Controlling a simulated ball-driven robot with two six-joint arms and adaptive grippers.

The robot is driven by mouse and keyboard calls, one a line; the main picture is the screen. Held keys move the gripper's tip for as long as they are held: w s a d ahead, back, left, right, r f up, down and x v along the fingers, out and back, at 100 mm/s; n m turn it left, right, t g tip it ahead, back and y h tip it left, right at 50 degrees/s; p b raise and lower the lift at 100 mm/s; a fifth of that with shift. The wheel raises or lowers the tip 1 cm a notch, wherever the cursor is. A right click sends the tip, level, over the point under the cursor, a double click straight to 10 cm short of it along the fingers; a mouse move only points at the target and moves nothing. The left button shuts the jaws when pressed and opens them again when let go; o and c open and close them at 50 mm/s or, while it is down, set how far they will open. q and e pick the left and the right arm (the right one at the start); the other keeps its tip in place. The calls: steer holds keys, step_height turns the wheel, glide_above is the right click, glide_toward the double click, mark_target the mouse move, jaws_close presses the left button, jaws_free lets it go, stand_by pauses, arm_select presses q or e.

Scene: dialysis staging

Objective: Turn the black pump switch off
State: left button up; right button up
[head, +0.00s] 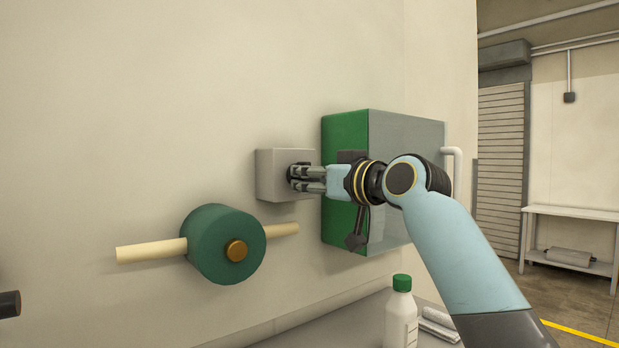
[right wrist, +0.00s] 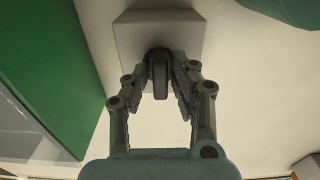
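The black pump switch (right wrist: 159,72) is a dark knob on the front of a light grey wall box (head: 268,175). The box also shows in the right wrist view (right wrist: 130,38). My right gripper (head: 296,178) reaches the box from the right in the head view. In the right wrist view its two fingers (right wrist: 160,78) lie on either side of the knob, with their tips closed in against it. In the head view the fingers mostly hide the knob. My left gripper is not in view.
A green and grey cabinet (head: 345,130) with a black lever (head: 357,235) stands just right of the box. A green drum (head: 213,228) with a pale rod is lower left. A green-capped bottle (head: 402,312) and rolled cloths (head: 438,325) are below. A dark cylinder end (head: 9,304) shows at the left edge.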

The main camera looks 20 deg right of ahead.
steer(key=shift+o, duration=1)
steer(key=v, duration=1.2)
steer(key=shift+r, duration=0.1)
